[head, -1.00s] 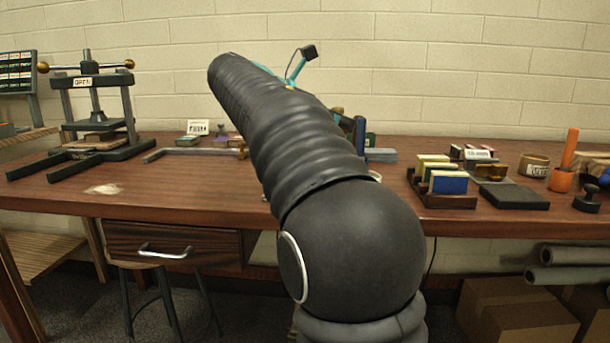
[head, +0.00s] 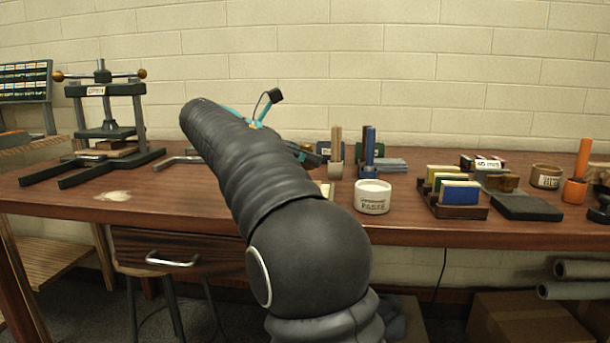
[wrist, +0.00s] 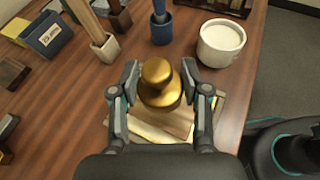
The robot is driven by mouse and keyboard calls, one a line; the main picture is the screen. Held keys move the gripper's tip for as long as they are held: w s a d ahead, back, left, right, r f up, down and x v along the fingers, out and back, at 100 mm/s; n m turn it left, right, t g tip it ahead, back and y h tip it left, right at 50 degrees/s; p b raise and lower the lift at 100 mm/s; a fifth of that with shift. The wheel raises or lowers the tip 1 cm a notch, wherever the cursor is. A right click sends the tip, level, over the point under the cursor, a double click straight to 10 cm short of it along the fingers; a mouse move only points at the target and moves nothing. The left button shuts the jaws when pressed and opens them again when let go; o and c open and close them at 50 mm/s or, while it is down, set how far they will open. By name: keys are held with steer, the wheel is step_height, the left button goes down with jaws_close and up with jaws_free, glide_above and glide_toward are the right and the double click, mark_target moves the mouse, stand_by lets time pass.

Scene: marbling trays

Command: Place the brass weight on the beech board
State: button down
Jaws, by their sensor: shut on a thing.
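The brass weight (wrist: 158,84), a gold knob-topped piece, is upright between the two fingers of my gripper (wrist: 160,76) in the wrist view, and my gripper is shut on it. Below it in that view is the wooden board (wrist: 182,123), apparently the beech board, with pale flat pieces around its edges. The weight covers part of the board; I cannot tell whether they touch. In the head view my arm hides the weight and most of the gripper.
A white paste jar (head: 372,197) stands near the bench front. Beyond it are a blue brush pot (head: 369,160) and a pale stick holder (head: 336,165). A rack of coloured blocks (head: 458,206) is at right. A press (head: 104,120) stands at left.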

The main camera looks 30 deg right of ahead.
steer(key=shift+f+b, duration=0.65)
steer(key=shift+f, duration=1.3)
steer(key=shift+f, duration=0.1)
steer(key=c, duration=0.5)
jaws_free()
steer(key=shift+c, duration=0.2)
steer(key=shift+a+r, duration=0.25)
steer(key=shift+a, duration=0.05)
steer(key=p+v, duration=0.3)
steer(key=v, duration=0.8)
steer(key=shift+a, duration=0.15)
